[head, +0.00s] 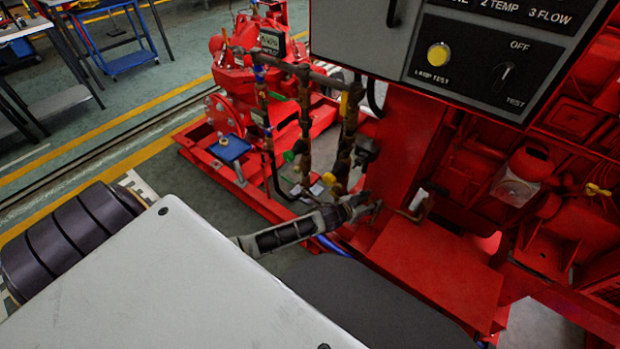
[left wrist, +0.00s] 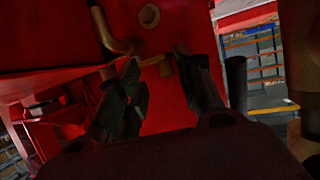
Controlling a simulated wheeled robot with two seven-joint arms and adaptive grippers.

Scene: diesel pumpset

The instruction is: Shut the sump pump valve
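My left gripper (head: 368,207) reaches in front of the red pumpset frame, beside a short brass pipe fitting (head: 410,212) with a white-tipped handle (head: 418,198). I cannot tell for sure whether this fitting is the sump pump valve. In the left wrist view, the fingers of my left gripper (left wrist: 160,85) stand apart with a gap between them. A small brass piece (left wrist: 165,68) shows beyond the gap, and a bent brass pipe (left wrist: 112,38) runs down near the left finger. I see no clear contact; the view is dark. My right gripper is not in view.
Vertical brass pipes (head: 304,130) with small coloured valves stand just behind my left gripper. A grey control panel (head: 480,60) overhangs at upper right. A red pump (head: 230,60) stands behind, and a blue trolley (head: 125,45) stands at far left beyond open floor.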

